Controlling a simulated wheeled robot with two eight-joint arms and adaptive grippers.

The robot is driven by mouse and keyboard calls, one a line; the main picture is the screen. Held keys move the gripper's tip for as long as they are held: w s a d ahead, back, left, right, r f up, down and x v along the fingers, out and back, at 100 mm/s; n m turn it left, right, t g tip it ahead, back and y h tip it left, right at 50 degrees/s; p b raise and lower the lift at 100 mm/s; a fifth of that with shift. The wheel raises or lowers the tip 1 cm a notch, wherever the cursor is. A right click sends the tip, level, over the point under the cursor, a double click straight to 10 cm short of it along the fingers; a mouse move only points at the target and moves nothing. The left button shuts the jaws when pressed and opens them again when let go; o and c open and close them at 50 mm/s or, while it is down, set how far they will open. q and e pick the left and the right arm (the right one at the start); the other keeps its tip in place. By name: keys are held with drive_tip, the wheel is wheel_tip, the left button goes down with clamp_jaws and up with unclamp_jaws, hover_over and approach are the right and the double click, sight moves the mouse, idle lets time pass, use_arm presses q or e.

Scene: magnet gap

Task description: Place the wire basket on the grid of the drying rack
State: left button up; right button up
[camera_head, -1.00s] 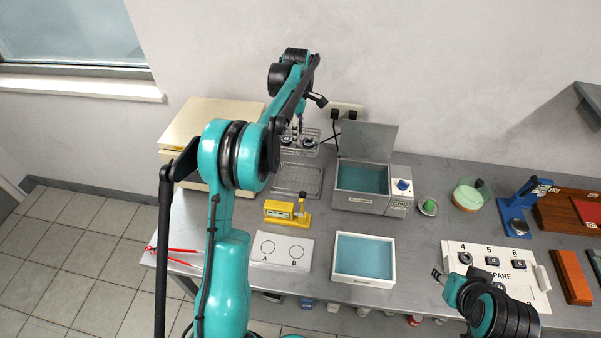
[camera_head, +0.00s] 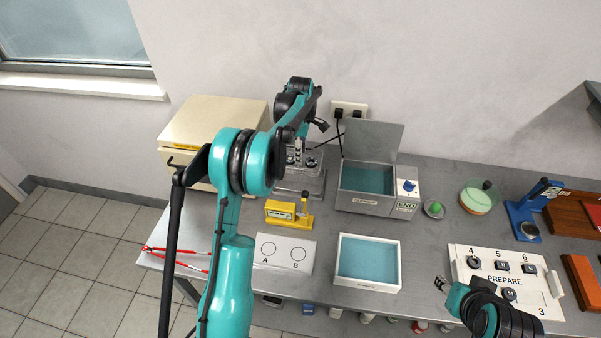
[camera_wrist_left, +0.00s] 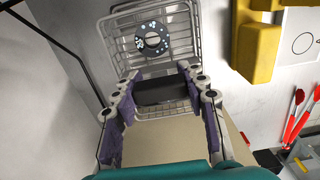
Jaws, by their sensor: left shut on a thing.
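The wire basket (camera_head: 304,159) holds dark ring-shaped parts and hangs from my left gripper (camera_head: 299,143). In the left wrist view my left gripper (camera_wrist_left: 162,88) is shut on the basket's black handle (camera_wrist_left: 160,91), and one ring shows in the basket (camera_wrist_left: 187,58). The drying rack (camera_head: 312,187) is directly under the basket in the head view; its front part shows and the basket and arm hide the rest. I cannot tell whether the basket touches the grid. My right gripper (camera_head: 441,284) is at the lower right, apart from the basket; its jaws are too small to judge.
A beige box (camera_head: 205,121) stands left of the rack. An open-lidded metal bath (camera_head: 344,200) is to the right, and a yellow device (camera_head: 279,211) is in front. A white tray with blue inside (camera_head: 397,262) and an A/B plate (camera_head: 284,264) lie nearer me.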

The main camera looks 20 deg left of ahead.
use_arm(q)
wheel_tip(320, 180, down, 7)
drive_tip(key=shift+r+b, duration=0.15)
drive_tip(key=shift+b, duration=0.4)
drive_tip(key=shift+f, duration=0.3)
drive_tip(key=o, duration=1.4)
drive_tip(key=shift+c, duration=0.2)
drive_tip(key=shift+r, duration=0.15)
